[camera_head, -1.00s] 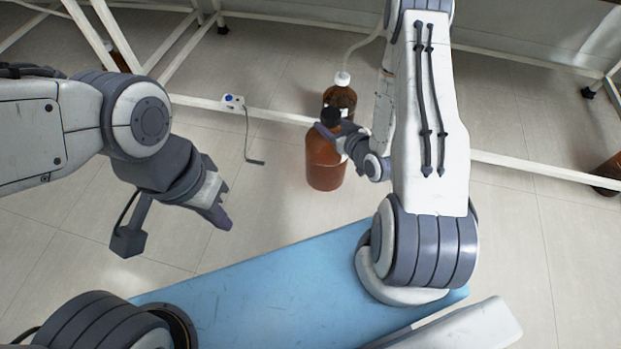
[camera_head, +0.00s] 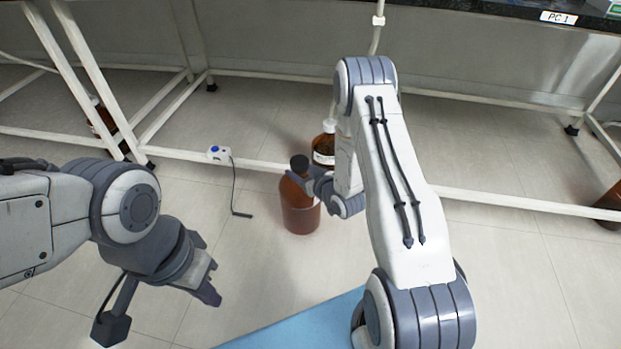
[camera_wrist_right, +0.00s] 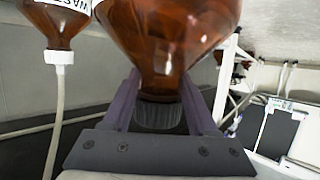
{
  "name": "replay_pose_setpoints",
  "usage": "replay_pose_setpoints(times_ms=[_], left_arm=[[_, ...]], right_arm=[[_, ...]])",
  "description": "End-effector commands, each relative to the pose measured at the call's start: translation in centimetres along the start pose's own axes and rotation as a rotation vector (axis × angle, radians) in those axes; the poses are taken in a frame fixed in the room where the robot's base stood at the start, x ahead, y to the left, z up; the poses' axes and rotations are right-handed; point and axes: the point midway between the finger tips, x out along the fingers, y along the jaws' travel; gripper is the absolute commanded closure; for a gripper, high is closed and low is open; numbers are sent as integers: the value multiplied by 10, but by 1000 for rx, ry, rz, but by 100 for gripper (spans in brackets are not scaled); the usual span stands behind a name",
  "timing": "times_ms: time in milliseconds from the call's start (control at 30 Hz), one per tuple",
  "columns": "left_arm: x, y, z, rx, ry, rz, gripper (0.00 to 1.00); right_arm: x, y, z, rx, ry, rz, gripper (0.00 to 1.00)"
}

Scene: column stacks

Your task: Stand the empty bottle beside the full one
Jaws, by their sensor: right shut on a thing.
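A brown bottle (camera_head: 299,212) with a black cap is upright in front of a second brown bottle. My right gripper (camera_head: 312,181) is shut on its neck, just under the cap. In the right wrist view this bottle (camera_wrist_right: 170,35) shows upside down with its neck between the fingers. I cannot tell whether its base touches the floor. The second bottle (camera_head: 323,150), with a white cap, a tube and a label, stands behind it, partly hidden; it also shows in the right wrist view (camera_wrist_right: 58,22). My left gripper (camera_head: 211,281) is empty and looks open, to the left.
A small box with a cable (camera_head: 219,154) is at the rail. More brown bottles stand at far left (camera_head: 103,125) and far right (camera_head: 610,205). The floor (camera_head: 262,260) in front is clear.

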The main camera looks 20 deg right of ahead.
Motion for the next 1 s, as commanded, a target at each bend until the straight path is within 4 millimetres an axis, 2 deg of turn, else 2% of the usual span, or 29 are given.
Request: replay_pose_setpoints(times_ms=[200, 500, 933, 967, 1000], left_arm=[[7, 0, 0, 0, 0, 0, 100], [35, -2, 2, 0, 0, 0, 100], [36, -3, 2, 0, 0, 0, 100], [36, -3, 2, 0, 0, 0, 100], [36, -3, 2, 0, 0, 0, 100]], right_arm=[[11, -2, 2, -1, 8, 0, 100], [22, -1, 36, -1, 8, 1, 100], [23, -1, 39, -1, 8, 1, 100], [23, -2, 41, 1, 0, 0, 33], [22, -2, 41, 1, 0, 0, 18]])
